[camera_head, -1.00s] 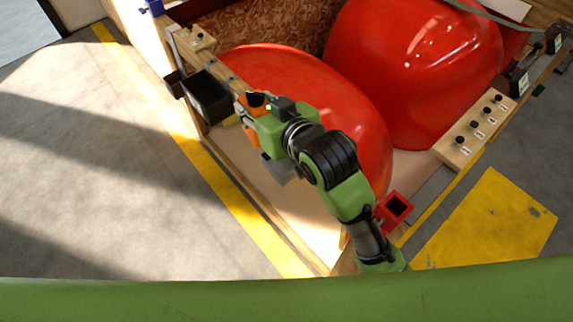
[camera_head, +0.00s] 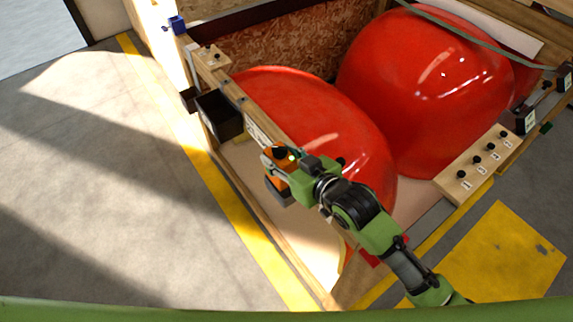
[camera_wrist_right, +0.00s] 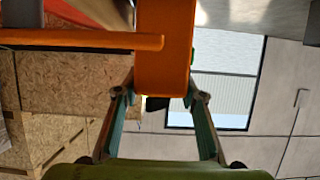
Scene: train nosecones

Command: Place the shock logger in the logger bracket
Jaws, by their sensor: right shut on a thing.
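The shock logger appears to be the orange block (camera_head: 279,186) at my right gripper; it fills the upper middle of the wrist view (camera_wrist_right: 165,50). My right gripper (camera_head: 282,168) is shut on it, with a finger on either side in the wrist view, above the crate's left rail beside the nearer red nosecone. A red bracket-like piece (camera_head: 369,258) sits at the crate's near side, mostly hidden by my right arm. I cannot tell for sure whether it is the logger bracket. My left gripper is not in view.
Two large red nosecones (camera_head: 340,135) (camera_head: 430,85) fill the wooden crate. A black open bin (camera_head: 220,118) hangs on the left rail. A wooden block with several black knobs (camera_head: 478,165) is at the right. The floor to the left (camera_head: 90,190) is clear.

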